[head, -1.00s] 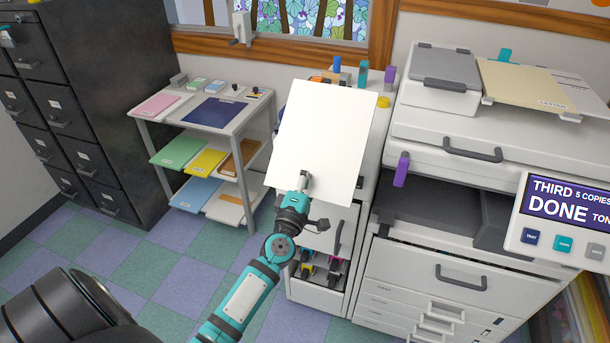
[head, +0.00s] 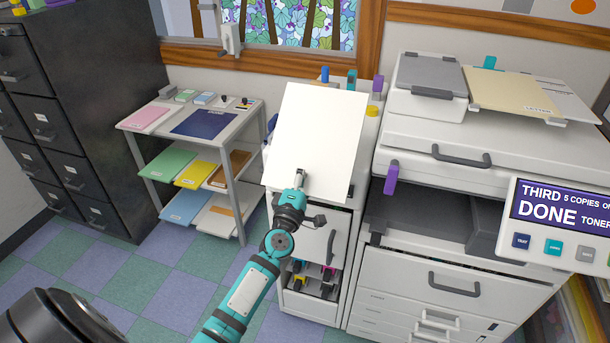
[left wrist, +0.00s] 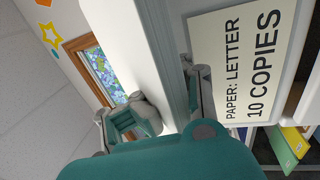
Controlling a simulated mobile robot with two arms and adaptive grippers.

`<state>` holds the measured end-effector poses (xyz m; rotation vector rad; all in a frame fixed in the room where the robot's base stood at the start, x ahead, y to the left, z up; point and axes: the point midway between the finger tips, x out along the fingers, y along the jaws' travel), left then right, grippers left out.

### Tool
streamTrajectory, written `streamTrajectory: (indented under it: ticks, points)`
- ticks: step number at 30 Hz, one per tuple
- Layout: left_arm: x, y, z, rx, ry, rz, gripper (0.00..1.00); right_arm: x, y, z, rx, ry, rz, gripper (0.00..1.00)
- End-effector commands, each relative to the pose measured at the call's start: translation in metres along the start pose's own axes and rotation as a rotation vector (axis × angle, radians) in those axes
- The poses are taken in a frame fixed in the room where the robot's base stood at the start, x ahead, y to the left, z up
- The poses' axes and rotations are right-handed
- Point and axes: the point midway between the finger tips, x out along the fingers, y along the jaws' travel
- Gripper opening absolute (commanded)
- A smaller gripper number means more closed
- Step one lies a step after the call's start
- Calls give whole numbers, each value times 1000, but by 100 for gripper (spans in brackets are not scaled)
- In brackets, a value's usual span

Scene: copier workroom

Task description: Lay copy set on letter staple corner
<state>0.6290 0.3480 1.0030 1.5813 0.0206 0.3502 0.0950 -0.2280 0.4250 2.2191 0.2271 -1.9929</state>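The copy set (head: 318,130) is a plain white sheet or thin stack, tilted up in front of the cabinet left of the copier. My left gripper (head: 302,180) is shut on its lower edge; the set hides most of the fingers. In the left wrist view a pale card (left wrist: 250,65) reads "PAPER: LETTER 10 COPIES" beyond the fingers. I cannot make out the letter staple corner; the copy set hides much of the cabinet top. My right gripper is not in view.
The copier (head: 450,150) stands at right, its screen (head: 560,205) reading "DONE". A paper table (head: 222,136) at left carries a navy mat (head: 203,121) and colored paper. A purple tab (head: 391,178) sticks out near the copy set. Dark file drawers (head: 75,110) stand far left.

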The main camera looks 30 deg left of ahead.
Motion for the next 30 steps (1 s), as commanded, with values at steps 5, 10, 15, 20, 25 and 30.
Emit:
streamTrajectory:
  ticks: [5,10,15,20,25,30]
  points:
    - [8,0,0,0,1,5,0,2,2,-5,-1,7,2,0]
    - [14,-2,0,0,1,4,0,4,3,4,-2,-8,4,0]
    - [20,-2,0,0,0,4,0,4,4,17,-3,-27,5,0]
    - [23,-3,0,0,0,4,0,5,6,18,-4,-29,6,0]
    - [23,-3,0,0,0,4,0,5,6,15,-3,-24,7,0]
    - [23,-3,0,0,0,4,0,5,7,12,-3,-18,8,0]
